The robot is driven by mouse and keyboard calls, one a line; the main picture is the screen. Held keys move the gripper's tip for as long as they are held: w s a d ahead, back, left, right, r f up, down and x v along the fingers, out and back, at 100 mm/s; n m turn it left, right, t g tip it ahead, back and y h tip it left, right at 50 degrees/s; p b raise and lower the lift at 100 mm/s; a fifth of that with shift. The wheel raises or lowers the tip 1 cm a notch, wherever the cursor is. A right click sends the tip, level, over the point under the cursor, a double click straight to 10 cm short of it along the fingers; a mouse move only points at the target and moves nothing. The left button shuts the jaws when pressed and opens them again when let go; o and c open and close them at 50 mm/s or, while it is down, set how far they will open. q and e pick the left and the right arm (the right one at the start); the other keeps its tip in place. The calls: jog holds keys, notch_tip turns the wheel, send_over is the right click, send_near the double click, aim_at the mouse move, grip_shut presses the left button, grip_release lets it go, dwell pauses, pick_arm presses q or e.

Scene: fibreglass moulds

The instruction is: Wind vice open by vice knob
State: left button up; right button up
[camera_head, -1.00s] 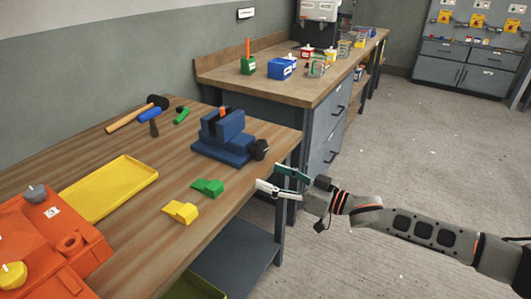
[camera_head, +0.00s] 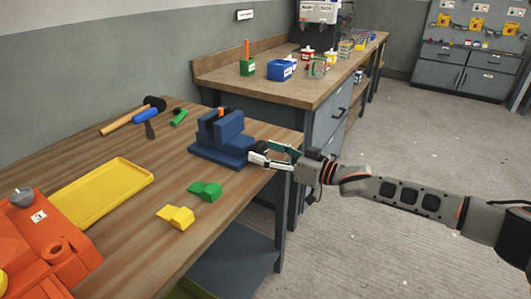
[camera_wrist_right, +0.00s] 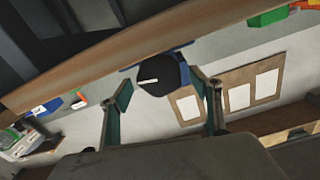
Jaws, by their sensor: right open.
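The blue vice (camera_head: 226,152) stands on the near wooden bench by its right edge, with a small orange piece (camera_head: 221,112) showing at its jaws. Its dark round knob (camera_wrist_right: 162,76), with a white mark on the face, faces the wrist camera. In the head view my gripper mostly hides the knob. My right gripper (camera_head: 261,151) is open at the vice's right side. In the wrist view its two fingers stand to the left and right of the knob, with gaps on both sides. My left gripper is not in view.
Green (camera_head: 205,190) and yellow (camera_head: 175,217) blocks lie in front of the vice. A yellow tray (camera_head: 97,196), an orange mould (camera_head: 45,250), a hammer (camera_head: 130,118) and other tools share the bench. A second bench (camera_head: 285,93) stands behind. The floor at right is clear.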

jog(key=shift+a, duration=0.15)
jog(key=c, duration=1.1)
jog(key=shift+r, duration=0.1)
jog(key=n+p, duration=0.1)
jog(key=n, duration=0.2)
jog(key=shift+r+p, duration=0.1)
jog(key=shift+p, duration=0.2)
jog(key=shift+s+a+f+n+p, duration=0.1)
jog(key=shift+n+p, duration=0.25)
jog(key=shift+n, duration=0.6)
jog(key=shift+f+n+p, duration=0.1)
jog(key=shift+n+p, duration=0.2)
jog(key=shift+n, duration=0.65)
